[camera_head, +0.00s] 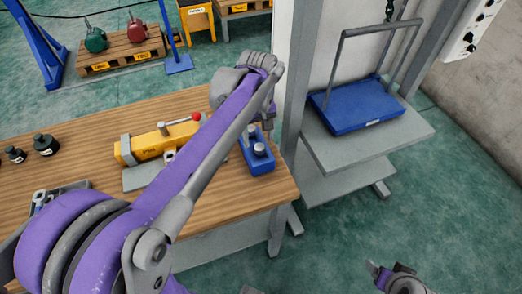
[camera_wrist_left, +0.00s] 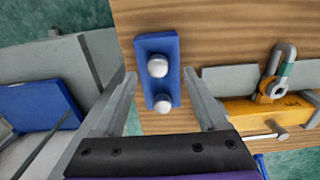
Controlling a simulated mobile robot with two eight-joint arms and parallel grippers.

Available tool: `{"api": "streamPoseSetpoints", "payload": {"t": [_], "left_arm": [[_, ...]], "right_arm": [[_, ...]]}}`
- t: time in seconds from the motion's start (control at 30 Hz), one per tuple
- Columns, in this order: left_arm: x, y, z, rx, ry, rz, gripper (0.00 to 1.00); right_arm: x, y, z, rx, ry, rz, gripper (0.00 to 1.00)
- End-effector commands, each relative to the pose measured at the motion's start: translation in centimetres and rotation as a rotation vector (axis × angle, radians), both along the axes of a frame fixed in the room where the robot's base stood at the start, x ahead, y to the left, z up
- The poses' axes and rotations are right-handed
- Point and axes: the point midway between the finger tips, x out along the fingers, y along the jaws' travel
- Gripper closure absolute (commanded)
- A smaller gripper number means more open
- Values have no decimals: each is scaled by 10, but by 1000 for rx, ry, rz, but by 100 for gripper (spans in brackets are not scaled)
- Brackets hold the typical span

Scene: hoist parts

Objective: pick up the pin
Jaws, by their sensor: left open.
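Two silver round-headed pins stand in a blue holder (camera_head: 262,167) on the right end of the wooden workbench. The far pin (camera_head: 251,131) and the near pin (camera_head: 259,150) both show in the head view. In the left wrist view the two pin heads (camera_wrist_left: 157,66) (camera_wrist_left: 162,103) sit in line on the blue holder (camera_wrist_left: 158,44). My left gripper (camera_wrist_left: 160,75) is open, its fingers on either side of the holder in this view, with nothing held. In the head view my left gripper (camera_head: 264,121) is just above the holder, partly hidden by my arm. My right gripper (camera_head: 377,271) is low at the bottom right.
A yellow hoist part (camera_head: 150,147) lies left of the holder, with a grey shackle in the wrist view (camera_wrist_left: 282,68). A grey post (camera_head: 297,90) rises close to the right. Beyond it is a blue platform (camera_head: 357,104) on a grey stand. Dark weights (camera_head: 45,145) stand far left.

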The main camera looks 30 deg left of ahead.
Motion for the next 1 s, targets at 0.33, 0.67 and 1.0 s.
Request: {"api": "streamPoseSetpoints", "payload": {"t": [0.33, 0.67, 1.0], "left_arm": [[2, -1, -42, -1, -1, -1, 26], [2, -1, -55, 0, -1, -1, 26], [2, -1, -54, 0, -1, -1, 80]], "right_arm": [[0, 0, 0, 0, 0, 0, 25], [0, 0, -1, 0, 1, 0, 25], [0, 0, -1, 0, 0, 0, 25]]}}
